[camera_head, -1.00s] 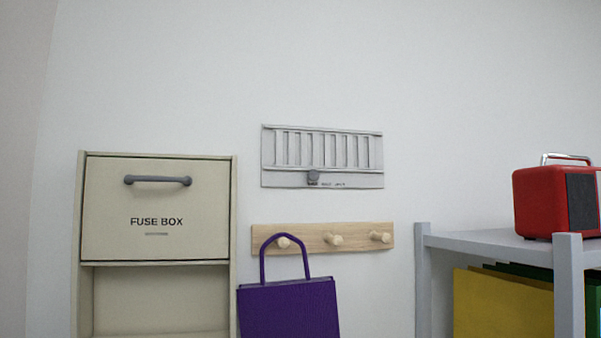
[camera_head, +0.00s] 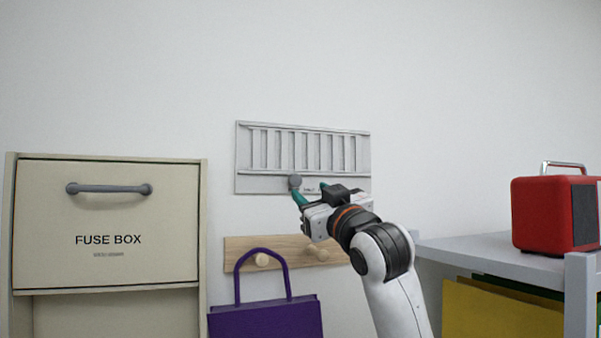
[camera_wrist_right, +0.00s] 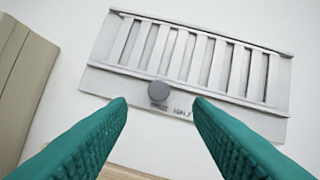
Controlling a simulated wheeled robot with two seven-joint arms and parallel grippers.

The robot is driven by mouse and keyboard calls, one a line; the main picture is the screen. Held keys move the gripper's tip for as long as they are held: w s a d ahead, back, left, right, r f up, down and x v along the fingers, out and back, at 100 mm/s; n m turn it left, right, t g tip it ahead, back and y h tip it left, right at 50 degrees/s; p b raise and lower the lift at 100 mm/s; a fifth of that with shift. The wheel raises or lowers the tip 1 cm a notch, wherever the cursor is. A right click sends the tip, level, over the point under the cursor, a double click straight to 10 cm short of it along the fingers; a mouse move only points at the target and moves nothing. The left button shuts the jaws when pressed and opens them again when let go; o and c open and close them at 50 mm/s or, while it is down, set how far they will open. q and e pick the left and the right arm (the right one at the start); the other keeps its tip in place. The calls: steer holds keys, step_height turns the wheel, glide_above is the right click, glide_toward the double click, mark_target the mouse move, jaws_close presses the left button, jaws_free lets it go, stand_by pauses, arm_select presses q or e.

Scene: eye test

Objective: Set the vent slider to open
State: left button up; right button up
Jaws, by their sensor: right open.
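The vent (camera_head: 258,184) is a pale grey slatted panel on the wall, also large in the right wrist view (camera_wrist_right: 262,115). Its round dark grey slider knob (camera_head: 295,181) sits below the slats, at the left end of a row of small labels. In the wrist view the knob (camera_wrist_right: 159,91) is above the leftmost label; the label to its right seems to read HALF. My right gripper (camera_head: 312,192) is open, its green fingers pointing at the vent's lower edge. In the wrist view the knob lies ahead, between the fingertips (camera_wrist_right: 159,112), not gripped. My left gripper is out of view.
A wooden peg rail (camera_head: 238,245) with a purple bag (camera_head: 265,321) hangs just below the vent. A beige fuse box (camera_head: 108,221) stands at left. A grey shelf (camera_head: 470,249) with a red radio (camera_head: 540,213) is at right. The wall above is clear.

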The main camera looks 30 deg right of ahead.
mark_target(297, 183)
steer(key=p+x, duration=0.3)
steer(key=x, duration=0.3)
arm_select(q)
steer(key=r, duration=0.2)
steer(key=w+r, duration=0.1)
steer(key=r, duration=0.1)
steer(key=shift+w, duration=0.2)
arm_select(e)
steer(key=shift+f, duration=0.1)
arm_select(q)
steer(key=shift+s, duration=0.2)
arm_select(e)
jaws_close()
